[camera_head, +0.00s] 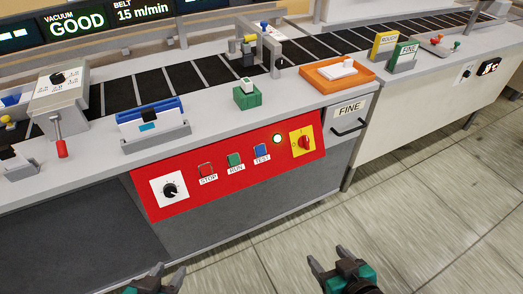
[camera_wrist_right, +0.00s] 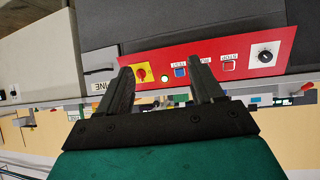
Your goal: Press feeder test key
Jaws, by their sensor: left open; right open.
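The blue TEST key (camera_head: 260,150) sits on the red control panel (camera_head: 165,207) on the front of the machine, right of the green RUN key (camera_head: 235,159) and the red STOP key (camera_head: 205,169). In the right wrist view the TEST key (camera_wrist_right: 181,72) shows between the fingers, with the picture turned over. My right gripper (camera_head: 329,262) is open and empty, low in front of the machine and apart from the panel. My left gripper (camera_head: 165,278) is open at the bottom edge, partly cut off, also apart from the panel.
A black dial (camera_head: 170,189) is at the panel's left end and a red-yellow rotary switch (camera_head: 304,142) at its right, beside a round lamp (camera_head: 277,138). A drawer handle (camera_head: 349,128) juts out right of the panel. Open floor (camera_head: 440,210) lies to the right.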

